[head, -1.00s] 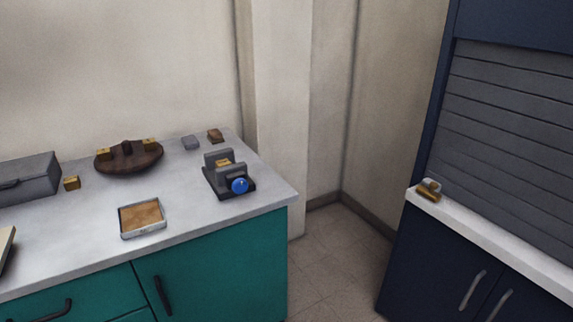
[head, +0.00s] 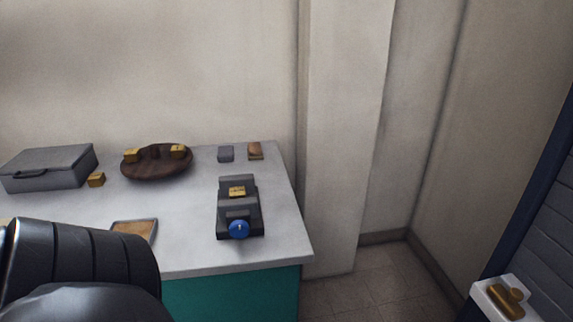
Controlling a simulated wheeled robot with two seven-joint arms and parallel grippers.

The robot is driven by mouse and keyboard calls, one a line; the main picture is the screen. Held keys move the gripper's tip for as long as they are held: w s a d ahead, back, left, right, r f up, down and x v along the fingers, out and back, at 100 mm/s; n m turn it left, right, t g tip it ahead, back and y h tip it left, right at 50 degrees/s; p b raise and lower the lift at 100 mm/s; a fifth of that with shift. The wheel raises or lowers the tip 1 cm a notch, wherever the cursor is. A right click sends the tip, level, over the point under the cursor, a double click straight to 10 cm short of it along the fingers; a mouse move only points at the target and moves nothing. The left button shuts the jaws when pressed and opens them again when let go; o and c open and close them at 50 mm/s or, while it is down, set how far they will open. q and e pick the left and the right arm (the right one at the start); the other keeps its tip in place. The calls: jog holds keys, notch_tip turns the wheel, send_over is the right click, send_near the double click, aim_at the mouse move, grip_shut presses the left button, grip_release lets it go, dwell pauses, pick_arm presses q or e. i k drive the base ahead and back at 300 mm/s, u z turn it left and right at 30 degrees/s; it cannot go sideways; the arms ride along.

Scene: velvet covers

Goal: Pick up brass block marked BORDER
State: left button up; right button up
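Several small brass blocks are on the white counter. One brass block (head: 237,191) sits between the jaws of a dark grey vise (head: 239,214) with a blue knob. Another brass block (head: 96,180) stands alone beside the grey case. Two more brass blocks, a left one (head: 132,155) and a right one (head: 178,151), are on a round dark wooden stand. The block in the vise has faint marks on top, but I cannot read BORDER on any block. Neither gripper is in view; only a dark link of my arm shows at lower left.
The grey case (head: 48,167) is at the counter's back left. A tray (head: 134,230) is partly behind my arm. A grey block (head: 226,153) and a brown-topped block (head: 255,151) stand at the back right. The counter (head: 187,215) is clear left of the vise.

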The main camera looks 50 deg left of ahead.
aim_at(236, 192)
jog(key=i, duration=0.4)
jog(key=u, duration=1.25)
